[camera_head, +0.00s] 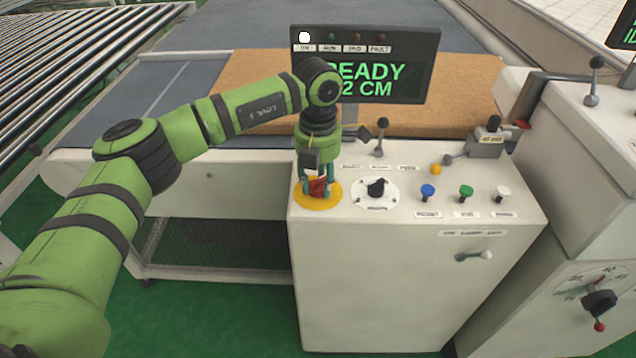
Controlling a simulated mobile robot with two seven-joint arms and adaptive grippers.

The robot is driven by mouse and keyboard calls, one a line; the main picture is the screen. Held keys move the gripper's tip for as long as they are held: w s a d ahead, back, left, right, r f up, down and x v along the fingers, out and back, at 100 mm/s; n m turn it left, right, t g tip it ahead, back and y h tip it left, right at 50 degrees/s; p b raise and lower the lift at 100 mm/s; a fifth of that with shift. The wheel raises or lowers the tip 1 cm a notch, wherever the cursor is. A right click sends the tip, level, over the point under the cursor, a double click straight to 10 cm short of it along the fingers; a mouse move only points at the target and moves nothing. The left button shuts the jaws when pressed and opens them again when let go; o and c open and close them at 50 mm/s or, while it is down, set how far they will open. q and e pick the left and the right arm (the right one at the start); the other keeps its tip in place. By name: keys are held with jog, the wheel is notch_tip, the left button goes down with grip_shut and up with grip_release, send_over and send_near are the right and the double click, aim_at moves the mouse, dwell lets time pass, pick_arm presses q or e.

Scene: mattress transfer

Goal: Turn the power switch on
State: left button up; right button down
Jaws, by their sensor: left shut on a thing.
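A red rotary power switch (318,188) sits on a round yellow plate (318,201) at the left end of the control panel (345,240). My left gripper (318,190) points down over the plate, shut on the red switch, with a finger on either side of it. The gripper hides part of the switch, and its exact angle is hard to read. The display (364,68) behind reads "READY" and "2 CM", partly covered by my left arm. The lamp (304,37) labelled "ON" is lit white. My right gripper is not in view.
Right of the switch are a black knob (376,188), a blue button (428,192), a green button (466,192) and a white button (503,194). A lever (381,137) stands behind them. A brown mattress (475,85) lies on the conveyor, and rollers (60,70) are at the left.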

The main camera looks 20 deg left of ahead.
aim_at(317, 180)
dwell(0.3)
pick_arm(q)
jog(key=o, duration=1.2)
jog(key=shift+c, duration=0.2)
notch_tip(317, 180, up, 12)
